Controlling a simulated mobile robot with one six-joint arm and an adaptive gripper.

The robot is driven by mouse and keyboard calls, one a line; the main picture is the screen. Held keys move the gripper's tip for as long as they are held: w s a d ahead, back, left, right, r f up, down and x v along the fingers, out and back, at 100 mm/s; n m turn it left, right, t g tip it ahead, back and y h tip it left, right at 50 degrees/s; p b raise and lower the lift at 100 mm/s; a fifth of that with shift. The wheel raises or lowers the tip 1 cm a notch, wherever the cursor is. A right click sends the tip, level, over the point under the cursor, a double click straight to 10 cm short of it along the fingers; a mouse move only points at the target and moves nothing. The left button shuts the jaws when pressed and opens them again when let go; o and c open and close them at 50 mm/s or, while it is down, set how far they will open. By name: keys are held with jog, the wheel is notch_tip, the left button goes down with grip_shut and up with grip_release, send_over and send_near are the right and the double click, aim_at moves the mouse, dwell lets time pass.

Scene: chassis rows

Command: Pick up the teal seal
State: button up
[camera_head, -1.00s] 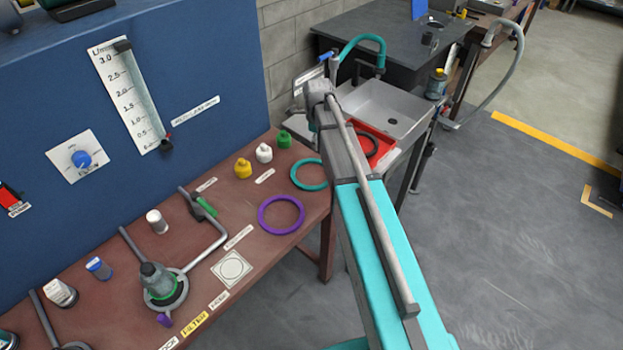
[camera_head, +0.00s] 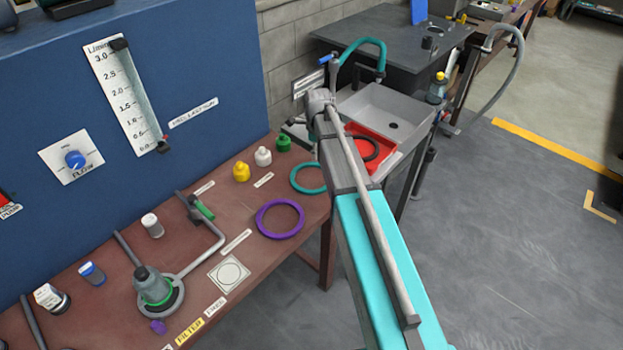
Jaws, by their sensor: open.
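The teal seal (camera_head: 293,181) is a flat ring lying on the brown bench near its far right end. My arm (camera_head: 375,255) passes just right of it and covers a little of its right edge. Nothing is seen touching the teal seal.
A larger purple ring (camera_head: 260,219) lies in front of the teal seal. The blue panel (camera_head: 205,75) rises behind the bench.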

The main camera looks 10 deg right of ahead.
aim_at(318, 164)
jog(key=shift+d+f+b, duration=0.15)
jog(key=shift+f+b, duration=2.25)
jog(key=shift+f, duration=0.1)
grip_shut()
